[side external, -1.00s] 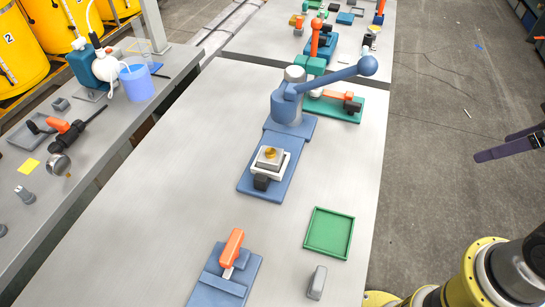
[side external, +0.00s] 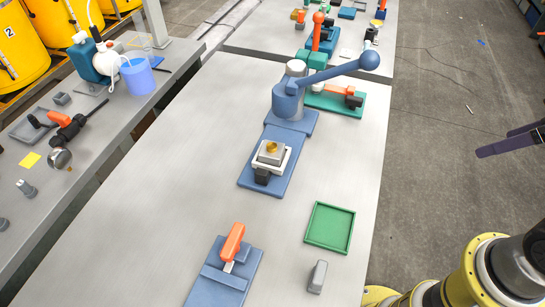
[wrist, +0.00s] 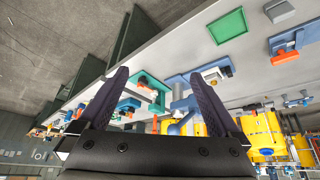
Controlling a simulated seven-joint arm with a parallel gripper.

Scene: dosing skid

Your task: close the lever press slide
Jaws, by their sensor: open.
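The blue lever press (side external: 288,100) stands mid-table in the side view, its long lever ending in a ball knob raised to the right. Its slide (side external: 282,163) sits out on the front of the blue base, clear of the column. It carries a grey block with a brass-coloured round piece and has a black knob (side external: 262,178) at its front end. The press also shows in the wrist view (wrist: 184,104). My gripper (wrist: 159,72) is open and empty, fingers wide apart.
A green tray (side external: 330,228), a grey block (side external: 317,277) and a blue fixture with an orange handle (side external: 232,242) lie in front of the press. A green fixture (side external: 335,102) stands close behind it on the right. Table left of the press is clear.

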